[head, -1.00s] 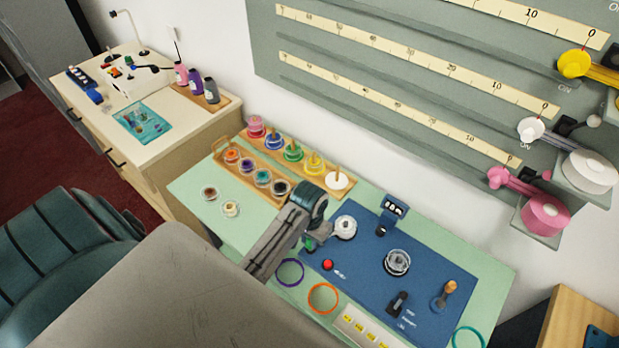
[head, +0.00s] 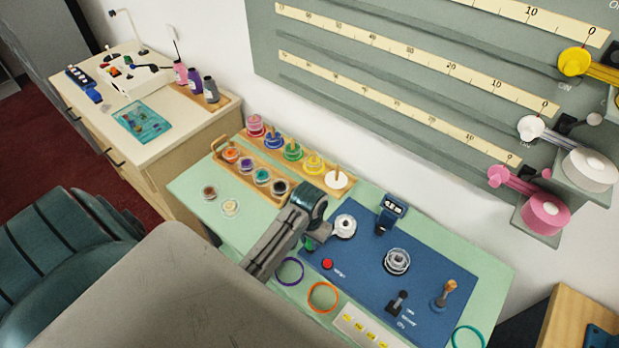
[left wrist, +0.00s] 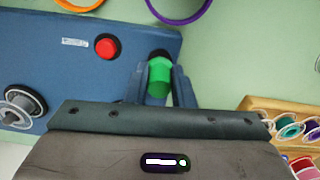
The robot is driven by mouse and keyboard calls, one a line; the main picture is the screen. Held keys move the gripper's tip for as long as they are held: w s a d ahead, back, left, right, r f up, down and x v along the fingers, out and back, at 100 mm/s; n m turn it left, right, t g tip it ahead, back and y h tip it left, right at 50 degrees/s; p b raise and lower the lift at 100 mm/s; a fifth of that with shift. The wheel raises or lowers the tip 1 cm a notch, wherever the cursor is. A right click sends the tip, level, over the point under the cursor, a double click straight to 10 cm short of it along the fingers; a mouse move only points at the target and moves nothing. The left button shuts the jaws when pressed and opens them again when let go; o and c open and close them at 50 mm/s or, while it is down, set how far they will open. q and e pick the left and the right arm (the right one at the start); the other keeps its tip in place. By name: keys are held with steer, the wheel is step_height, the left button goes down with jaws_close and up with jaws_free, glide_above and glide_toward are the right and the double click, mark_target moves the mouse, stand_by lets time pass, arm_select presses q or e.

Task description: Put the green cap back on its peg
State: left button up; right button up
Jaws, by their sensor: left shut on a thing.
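My left gripper (head: 312,240) is low over the near-left corner of the blue panel (head: 365,255). In the left wrist view its two fingers (left wrist: 159,84) are shut on the green cap (left wrist: 160,76). The cap shows in the head view as a small green patch (head: 310,244), mostly hidden by the gripper. A dark round thing (left wrist: 160,55) shows just past the cap, at the panel's edge. I cannot tell whether it is the peg or whether the cap touches it. My right gripper is not in view.
A red button (head: 327,264), a white-and-grey dial (head: 345,228) and a clear dial (head: 397,262) stand on the panel. Purple (head: 290,271) and orange (head: 323,297) rings lie in front. A wooden rack (head: 240,172) of spools stands at the back left.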

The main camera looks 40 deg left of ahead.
arm_select(q)
steer(key=shift+f, duration=0.7)
steer(key=shift+f, duration=0.1)
steer(key=o, duration=1)
